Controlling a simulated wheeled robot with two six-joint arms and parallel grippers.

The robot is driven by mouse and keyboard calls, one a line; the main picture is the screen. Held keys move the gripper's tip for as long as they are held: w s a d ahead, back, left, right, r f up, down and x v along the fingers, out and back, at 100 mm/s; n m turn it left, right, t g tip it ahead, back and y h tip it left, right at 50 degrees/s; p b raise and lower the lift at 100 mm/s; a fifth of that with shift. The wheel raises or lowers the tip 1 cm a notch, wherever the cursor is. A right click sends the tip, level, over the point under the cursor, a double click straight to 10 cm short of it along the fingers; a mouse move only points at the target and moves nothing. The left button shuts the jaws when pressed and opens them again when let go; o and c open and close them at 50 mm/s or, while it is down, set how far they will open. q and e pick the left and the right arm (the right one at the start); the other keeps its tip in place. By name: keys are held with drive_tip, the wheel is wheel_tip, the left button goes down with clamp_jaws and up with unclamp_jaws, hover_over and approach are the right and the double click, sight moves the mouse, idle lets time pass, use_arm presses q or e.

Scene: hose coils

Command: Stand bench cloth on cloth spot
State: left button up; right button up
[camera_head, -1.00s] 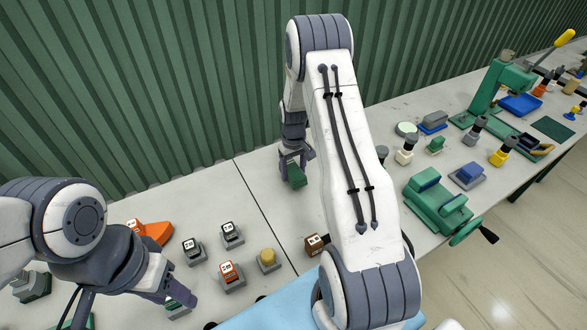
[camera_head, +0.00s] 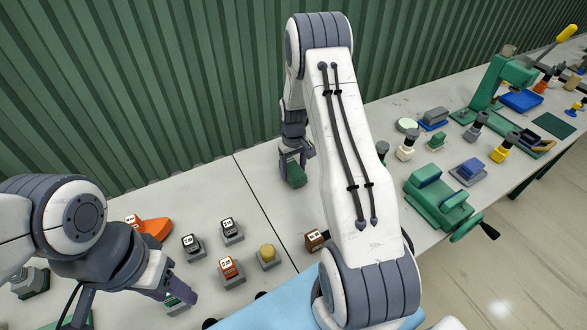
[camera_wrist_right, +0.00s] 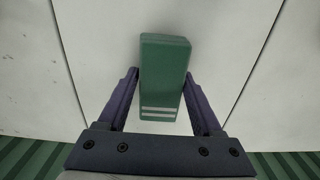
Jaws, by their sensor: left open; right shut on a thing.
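The bench cloth appears to be the green block with two pale stripes (camera_wrist_right: 164,78) in the right wrist view. It sits between the two purple fingers of my right gripper (camera_wrist_right: 165,100), which is shut on it. In the head view the green cloth (camera_head: 295,174) shows below my right gripper (camera_head: 293,162), over the back part of the bench. Whether it touches the bench is unclear. My left gripper (camera_head: 180,290) is open at the lower left, above a small green-and-grey item (camera_head: 176,303). I cannot tell which mark is the cloth spot.
Several small blocks on grey bases (camera_head: 231,268) stand left of centre, near an orange item (camera_head: 152,228). A green vise (camera_head: 440,200) and other tools crowd the right. The pale bench (camera_head: 252,180) around the cloth is clear. A green corrugated wall (camera_head: 190,90) stands behind.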

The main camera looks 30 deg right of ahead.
drive_tip(key=shift+f+b, duration=0.45)
drive_tip(key=shift+f, duration=0.2)
idle(0.7)
drive_tip(key=o, duration=1.2)
drive_tip(key=shift+o, duration=0.2)
drive_tip(key=shift+r, duration=0.15)
drive_tip(key=shift+r+p, duration=2.85)
drive_tip(key=shift+r, duration=1.05)
